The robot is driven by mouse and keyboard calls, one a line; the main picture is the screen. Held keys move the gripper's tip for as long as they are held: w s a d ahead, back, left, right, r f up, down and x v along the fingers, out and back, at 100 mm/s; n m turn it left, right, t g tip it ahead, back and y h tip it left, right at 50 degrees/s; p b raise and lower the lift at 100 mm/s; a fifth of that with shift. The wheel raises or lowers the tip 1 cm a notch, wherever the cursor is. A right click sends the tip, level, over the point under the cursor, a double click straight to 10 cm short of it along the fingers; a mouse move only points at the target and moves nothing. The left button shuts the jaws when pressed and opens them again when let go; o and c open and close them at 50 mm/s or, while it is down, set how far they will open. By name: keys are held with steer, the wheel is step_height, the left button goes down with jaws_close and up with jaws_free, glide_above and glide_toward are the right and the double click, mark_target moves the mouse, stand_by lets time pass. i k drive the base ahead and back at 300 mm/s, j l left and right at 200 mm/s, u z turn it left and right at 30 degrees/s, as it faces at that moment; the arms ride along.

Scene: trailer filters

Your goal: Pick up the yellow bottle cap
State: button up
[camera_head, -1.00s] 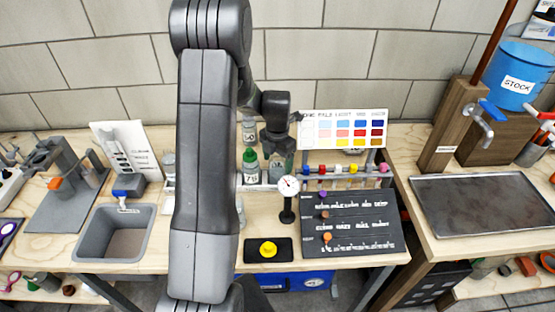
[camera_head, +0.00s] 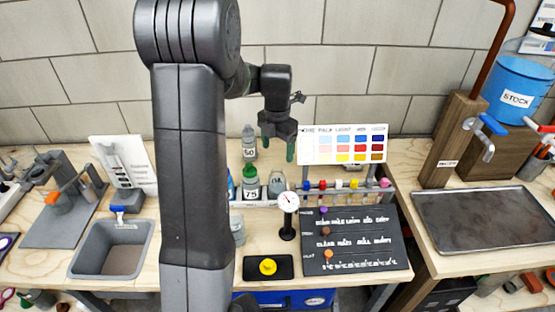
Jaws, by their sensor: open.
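The yellow bottle cap (camera_head: 268,267) lies on a small black mat (camera_head: 284,272) near the front edge of the wooden bench. My gripper (camera_head: 278,152) hangs over the back of the bench with its fingers pointing down. It is open and empty, behind and above the cap and well apart from it. Nothing hides the cap.
A dial gauge (camera_head: 287,201) on a black stand rises just behind the mat. Bottles, one with a green cap (camera_head: 250,180), stand behind it. A black sloped board (camera_head: 350,240) lies to the right, with a colour chart (camera_head: 344,146) behind. A grey basin (camera_head: 113,248) is at left.

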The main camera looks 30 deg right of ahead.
mark_target(268, 267)
steer(key=z, duration=1.3)
